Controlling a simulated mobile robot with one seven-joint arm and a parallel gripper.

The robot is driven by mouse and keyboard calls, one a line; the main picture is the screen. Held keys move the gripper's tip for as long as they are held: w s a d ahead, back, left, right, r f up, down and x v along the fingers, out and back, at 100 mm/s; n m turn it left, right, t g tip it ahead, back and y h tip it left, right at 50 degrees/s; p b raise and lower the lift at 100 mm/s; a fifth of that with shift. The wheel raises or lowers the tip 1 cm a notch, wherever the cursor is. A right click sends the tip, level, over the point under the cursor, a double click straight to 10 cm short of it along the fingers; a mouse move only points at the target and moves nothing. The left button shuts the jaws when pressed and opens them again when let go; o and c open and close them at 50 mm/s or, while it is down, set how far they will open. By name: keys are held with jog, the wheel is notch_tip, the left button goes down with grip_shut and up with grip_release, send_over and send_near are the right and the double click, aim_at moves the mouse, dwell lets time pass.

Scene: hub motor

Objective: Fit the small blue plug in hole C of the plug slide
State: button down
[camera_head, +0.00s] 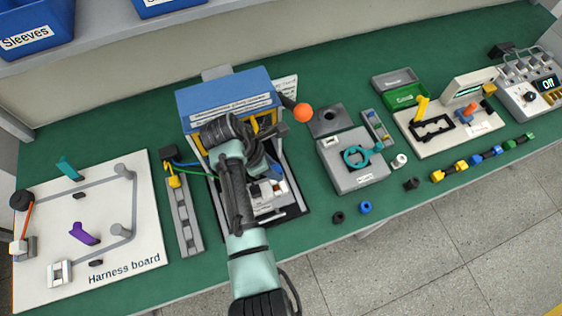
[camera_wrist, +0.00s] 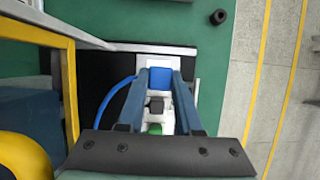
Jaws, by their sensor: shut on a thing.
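In the wrist view, a blue block, which looks like the small blue plug (camera_wrist: 160,78), sits between the tips of my gripper (camera_wrist: 160,73). The two blue-grey fingers are shut on its sides. A blue cable curves from the left towards it. Below it in the picture, between the fingers, is a white part with a dark grey block and a green piece, probably the plug slide (camera_wrist: 155,118). In the head view, my arm covers most of this spot; a light grey and white part (camera_head: 268,204) shows beside it. The hole letters cannot be read, and I cannot tell whether the plug touches a hole.
A blue-topped housing (camera_head: 225,95) stands close behind my gripper. An orange ball (camera_head: 303,113) is to its right. A grey rail (camera_head: 185,215) with a yellow plug (camera_head: 174,181) and the harness board (camera_head: 100,265) lie left. A grey block with a teal ring (camera_head: 355,156) stands right.

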jog(key=shift+a, duration=0.1)
jog(key=shift+s+f+b, duration=0.1)
jog(key=shift+f+b, duration=0.3)
jog(key=shift+b, duration=0.15)
notch_tip(320, 180, down, 5)
jog(key=b, duration=0.5)
jog(key=shift+r, duration=0.1)
jog(key=shift+f, duration=0.3)
jog(key=shift+p, duration=0.35)
jog(key=shift+f+b, duration=0.6)
jog(key=shift+f, duration=0.3)
dwell(0.5)
jog(key=c, duration=0.5)
grip_release()
